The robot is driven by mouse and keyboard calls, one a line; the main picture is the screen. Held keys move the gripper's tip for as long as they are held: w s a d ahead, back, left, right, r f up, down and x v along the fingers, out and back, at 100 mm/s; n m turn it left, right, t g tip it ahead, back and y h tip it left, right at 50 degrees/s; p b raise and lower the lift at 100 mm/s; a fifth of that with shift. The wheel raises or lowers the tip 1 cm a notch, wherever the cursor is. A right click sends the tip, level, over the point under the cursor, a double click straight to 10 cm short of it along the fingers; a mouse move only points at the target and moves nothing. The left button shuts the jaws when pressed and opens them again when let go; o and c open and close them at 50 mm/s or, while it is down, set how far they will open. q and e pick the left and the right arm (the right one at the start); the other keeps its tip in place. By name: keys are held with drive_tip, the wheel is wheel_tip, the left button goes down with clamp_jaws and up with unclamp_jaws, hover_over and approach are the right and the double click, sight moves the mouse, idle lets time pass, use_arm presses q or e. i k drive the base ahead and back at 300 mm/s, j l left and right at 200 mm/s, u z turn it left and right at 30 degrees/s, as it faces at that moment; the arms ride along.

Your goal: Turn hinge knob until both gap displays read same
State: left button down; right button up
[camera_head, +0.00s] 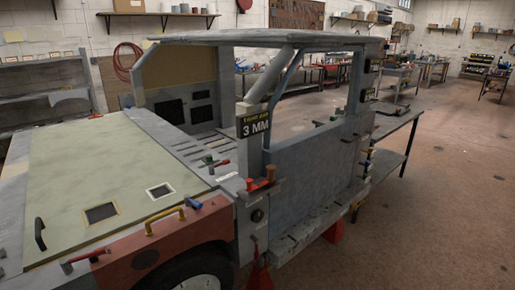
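A vehicle frame with a blue-grey door (312,172) fills the middle of the head view. A black gap display (254,125) on the front pillar reads 3 MM; its small yellow heading is blurred. A dark box (371,66) on the rear pillar may be the other display, but its reading cannot be seen. An orange-red handled part (262,184) sits near the door's front lower edge. A round black knob (257,215) is below it. I cannot tell which one is the hinge knob. Neither of my grippers shows.
The pale hood (95,175) and red fender (135,250) with a yellow handle (165,219) take up the left. A grey bench (397,130) stands behind the door at right. The floor (445,200) at right is clear.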

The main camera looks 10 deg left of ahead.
sight(258, 215)
drive_tip(key=i+l, duration=0.15)
drive_tip(key=l, duration=0.2)
drive_tip(key=i+l, duration=0.15)
drive_tip(key=l, duration=0.2)
drive_tip(key=i+l+u, duration=0.1)
drive_tip(key=l, duration=0.25)
drive_tip(key=i+l, duration=0.2)
drive_tip(key=l, duration=0.2)
drive_tip(key=i+l, duration=0.15)
drive_tip(key=l, duration=0.2)
drive_tip(key=i+l+u, duration=0.1)
drive_tip(key=l, duration=0.25)
drive_tip(key=i+l, duration=0.15)
drive_tip(key=l, duration=0.25)
drive_tip(key=i+l, duration=0.1)
drive_tip(key=l, duration=0.25)
drive_tip(key=u, duration=1.65)
